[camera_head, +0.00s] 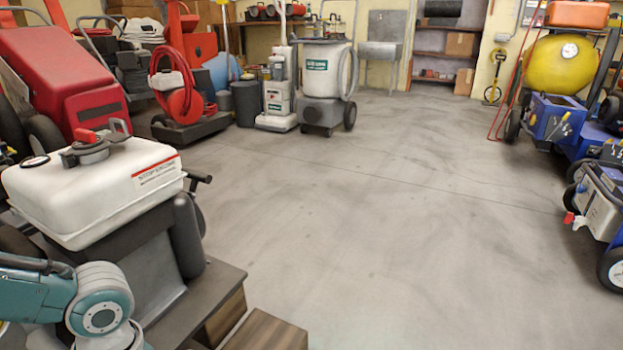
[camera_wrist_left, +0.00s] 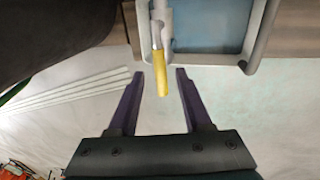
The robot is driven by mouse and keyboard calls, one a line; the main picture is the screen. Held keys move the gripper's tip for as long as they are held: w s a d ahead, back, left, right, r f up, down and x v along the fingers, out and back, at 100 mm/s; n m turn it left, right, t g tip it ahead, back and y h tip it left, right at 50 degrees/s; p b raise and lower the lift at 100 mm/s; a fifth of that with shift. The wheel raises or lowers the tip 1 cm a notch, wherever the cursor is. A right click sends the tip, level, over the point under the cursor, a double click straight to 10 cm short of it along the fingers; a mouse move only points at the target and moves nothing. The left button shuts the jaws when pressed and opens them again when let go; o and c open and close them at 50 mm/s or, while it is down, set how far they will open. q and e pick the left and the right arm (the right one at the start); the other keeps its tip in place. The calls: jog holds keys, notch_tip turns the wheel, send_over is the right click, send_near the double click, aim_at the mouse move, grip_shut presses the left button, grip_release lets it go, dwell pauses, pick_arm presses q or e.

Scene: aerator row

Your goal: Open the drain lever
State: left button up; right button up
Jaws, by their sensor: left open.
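The yellow drain lever (camera_wrist_left: 159,72) hangs from a pale metal fitting (camera_wrist_left: 161,18) at the top of the left wrist view, pointing down in the picture. My left gripper (camera_wrist_left: 160,77) is open, with its two dark fingers pointing at the fitting. The lever's free end shows between the fingertips, with a gap on each side, and I see no contact. Depth between lever and fingers is hard to judge. In the head view the lever and left gripper are out of sight; only part of my teal arm shows at lower left. My right gripper is not in view.
A white tank (camera_head: 95,190) on a dark machine stands close at left, beside a wooden block (camera_head: 265,332). In the wrist view a pale tubular frame (camera_wrist_left: 258,35) runs right of the lever. Blue machines (camera_head: 603,200) stand at right. The middle floor (camera_head: 370,215) is clear.

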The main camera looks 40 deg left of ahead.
pick_arm(q)
notch_tip(320, 180, up, 10)
jog(key=w+p, duration=0.2)
jog(key=p, duration=0.4)
jog(key=shift+a, duration=0.15)
jog(key=shift+f, duration=0.15)
